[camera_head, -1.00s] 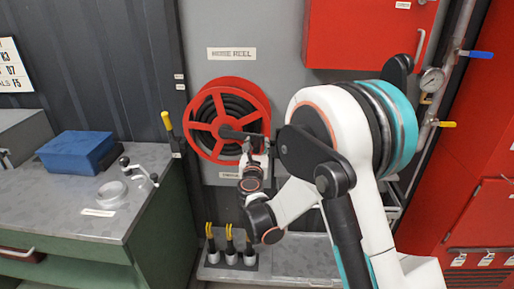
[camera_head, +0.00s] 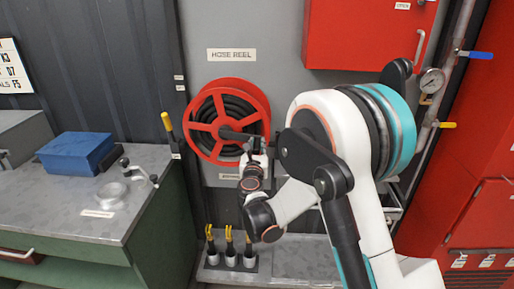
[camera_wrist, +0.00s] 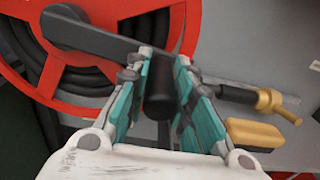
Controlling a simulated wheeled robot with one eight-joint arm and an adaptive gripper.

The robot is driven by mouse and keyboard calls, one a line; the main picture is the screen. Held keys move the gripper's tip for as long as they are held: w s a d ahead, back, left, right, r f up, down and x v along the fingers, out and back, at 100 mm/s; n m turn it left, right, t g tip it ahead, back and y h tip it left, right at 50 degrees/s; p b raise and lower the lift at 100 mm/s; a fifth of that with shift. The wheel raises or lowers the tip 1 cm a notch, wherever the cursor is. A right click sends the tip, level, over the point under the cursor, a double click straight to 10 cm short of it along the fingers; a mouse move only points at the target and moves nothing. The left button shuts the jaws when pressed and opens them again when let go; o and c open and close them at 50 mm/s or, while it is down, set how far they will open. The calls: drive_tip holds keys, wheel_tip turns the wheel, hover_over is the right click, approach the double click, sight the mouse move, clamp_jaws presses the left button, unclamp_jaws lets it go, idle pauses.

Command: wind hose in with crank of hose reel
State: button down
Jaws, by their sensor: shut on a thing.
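The red hose reel (camera_head: 203,103) with black hose wound inside is on the grey wall panel, under the HOSE REEL label. In the wrist view its red rim and spokes (camera_wrist: 22,65) and the dark crank arm (camera_wrist: 92,40) show, the arm running from the hub toward my fingers. My gripper (camera_wrist: 160,85) is shut on the black crank handle (camera_wrist: 158,100), which stands between the teal finger pads. In the head view my gripper (camera_head: 254,150) is at the reel's lower right, and my wrist partly hides the handle.
A brass-tipped nozzle (camera_wrist: 275,103) and a yellow block (camera_wrist: 255,135) lie right of my fingers in the wrist view. A red cabinet (camera_head: 365,35) hangs upper right. A workbench with a blue box (camera_head: 75,153) stands left. Several yellow-topped items (camera_head: 230,245) stand below the reel.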

wheel_tip(320, 180, down, 6)
drive_tip(key=a+m+b, duration=0.2)
drive_tip(key=b, duration=0.3)
drive_tip(key=shift+a+f+m, duration=0.25)
drive_tip(key=shift+a+m, duration=0.1)
drive_tip(key=shift+m, duration=0.05)
drive_tip(key=c, duration=1.4)
unclamp_jaws()
drive_tip(key=shift+o, duration=0.2)
drive_tip(key=shift+a, duration=0.15)
